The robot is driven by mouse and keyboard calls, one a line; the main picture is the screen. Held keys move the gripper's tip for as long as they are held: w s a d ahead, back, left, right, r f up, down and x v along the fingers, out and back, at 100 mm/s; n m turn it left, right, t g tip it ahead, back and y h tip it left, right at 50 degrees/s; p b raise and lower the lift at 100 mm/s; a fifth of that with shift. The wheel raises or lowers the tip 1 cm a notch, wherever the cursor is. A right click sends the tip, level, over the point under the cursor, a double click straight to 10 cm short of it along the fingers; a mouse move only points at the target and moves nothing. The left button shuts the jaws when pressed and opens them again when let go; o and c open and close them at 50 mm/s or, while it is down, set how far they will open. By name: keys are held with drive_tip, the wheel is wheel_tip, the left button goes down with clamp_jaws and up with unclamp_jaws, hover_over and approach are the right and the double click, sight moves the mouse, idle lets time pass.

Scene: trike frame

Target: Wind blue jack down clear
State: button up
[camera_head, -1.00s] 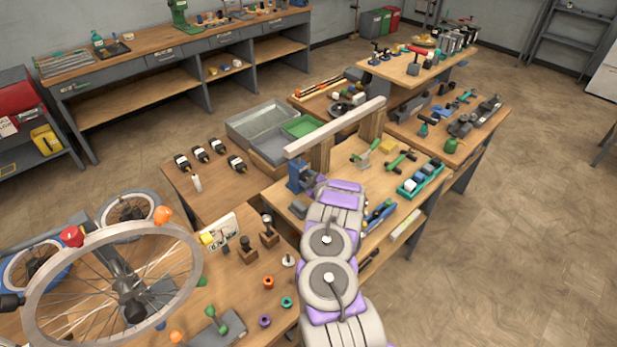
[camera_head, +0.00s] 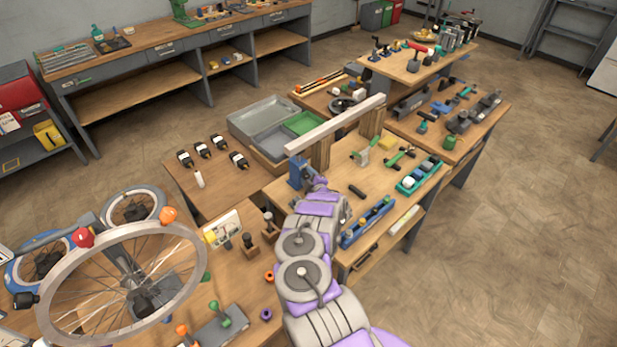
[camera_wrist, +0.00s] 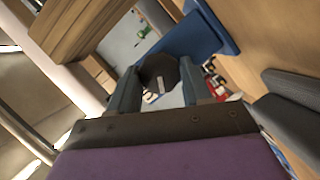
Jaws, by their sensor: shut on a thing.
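The blue jack (camera_head: 297,172) stands upright on the wooden bench under the near left end of a long pale beam (camera_head: 335,124). Wooden blocks (camera_head: 320,152) prop the beam. My gripper (camera_head: 321,183) is at the right side of the jack, partly hidden by my arm. In the wrist view, the two fingers (camera_wrist: 160,88) are closed on a dark knob-like handle (camera_wrist: 158,68). The jack's blue body (camera_wrist: 205,38) lies just beyond it. I cannot tell whether the jack's top touches the beam.
A blue rack (camera_head: 367,222) and a teal tray (camera_head: 420,176) lie on the bench to the right. Grey and green bins (camera_head: 268,122) stand behind the jack. A spoked wheel (camera_head: 125,285) stands on the left bench. Open floor (camera_head: 520,190) lies at the right.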

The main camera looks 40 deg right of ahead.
drive_tip(key=shift+a, duration=0.15)
drive_tip(key=o, duration=1.1)
drive_tip(key=shift+c, duration=0.2)
drive_tip(key=shift+s, duration=0.1)
drive_tip(key=shift+s+r, duration=0.1)
drive_tip(key=shift+s, duration=0.15)
drive_tip(key=p+v, duration=0.5)
drive_tip(key=v, duration=1.1)
drive_tip(key=shift+s+a, duration=0.2)
drive_tip(key=shift+s, duration=0.1)
